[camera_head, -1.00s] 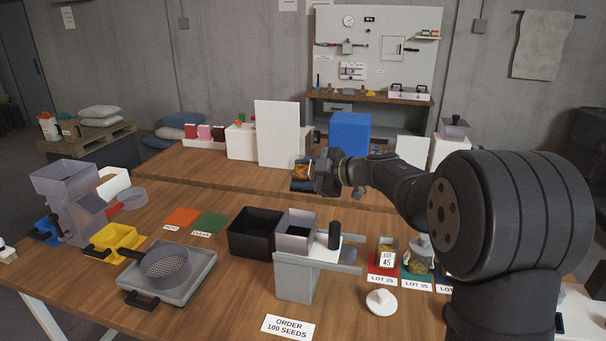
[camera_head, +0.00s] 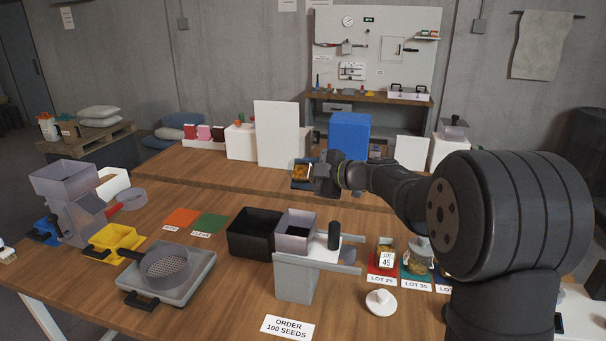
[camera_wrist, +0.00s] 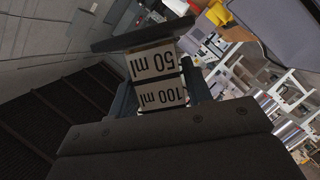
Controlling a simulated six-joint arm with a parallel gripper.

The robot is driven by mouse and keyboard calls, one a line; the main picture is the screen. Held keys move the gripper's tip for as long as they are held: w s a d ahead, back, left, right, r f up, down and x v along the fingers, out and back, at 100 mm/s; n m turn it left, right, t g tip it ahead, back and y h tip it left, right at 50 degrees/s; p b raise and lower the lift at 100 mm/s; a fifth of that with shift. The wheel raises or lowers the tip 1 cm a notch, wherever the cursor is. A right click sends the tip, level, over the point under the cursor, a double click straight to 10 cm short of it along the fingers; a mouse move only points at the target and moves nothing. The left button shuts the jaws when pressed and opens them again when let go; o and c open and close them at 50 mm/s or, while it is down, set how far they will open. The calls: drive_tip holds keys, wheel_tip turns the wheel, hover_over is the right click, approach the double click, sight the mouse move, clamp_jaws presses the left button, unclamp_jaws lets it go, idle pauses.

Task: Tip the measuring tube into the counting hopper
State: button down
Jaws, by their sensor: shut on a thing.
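My gripper (camera_head: 316,176) is shut on the measuring tube (camera_head: 301,172), held in the air over the far part of the work area. The tube shows amber-coloured contents in the head view. In the wrist view, its upside-down labels "50 ml" and "100 ml" (camera_wrist: 158,78) show between my fingers. Two hoppers stand on the near table, well apart from the tube: a grey translucent one (camera_head: 295,240) on a stand with a black knob and side rails, and a larger one (camera_head: 62,177) on a grey machine at left. I cannot tell for sure which is the counting hopper.
A black open box (camera_head: 250,233) stands beside the middle hopper. A sieve (camera_head: 166,268) rests on a grey tray at front left, near a yellow tray (camera_head: 113,242). Lot jars (camera_head: 386,258) stand at right. A white panel (camera_head: 277,133) and blue box (camera_head: 349,135) stand behind.

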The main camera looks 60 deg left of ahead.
drive_tip(key=shift+n+y, duration=0.3)
drive_tip(key=shift+n, duration=0.1)
drive_tip(key=shift+f, duration=0.15)
drive_tip(key=shift+w+n, duration=0.1)
drive_tip(key=shift+n, duration=0.3)
drive_tip(key=shift+a+f+n+y, duration=0.1)
drive_tip(key=shift+f+n+y, duration=0.05)
drive_tip(key=shift+n+y, duration=0.3)
drive_tip(key=shift+f+t, duration=0.1)
drive_tip(key=shift+t, duration=0.2)
drive_tip(key=shift+f+n, duration=0.1)
drive_tip(key=shift+n, duration=0.45)
drive_tip(key=shift+f+n+y, duration=0.2)
drive_tip(key=shift+n+y, duration=0.2)
drive_tip(key=shift+y, duration=0.05)
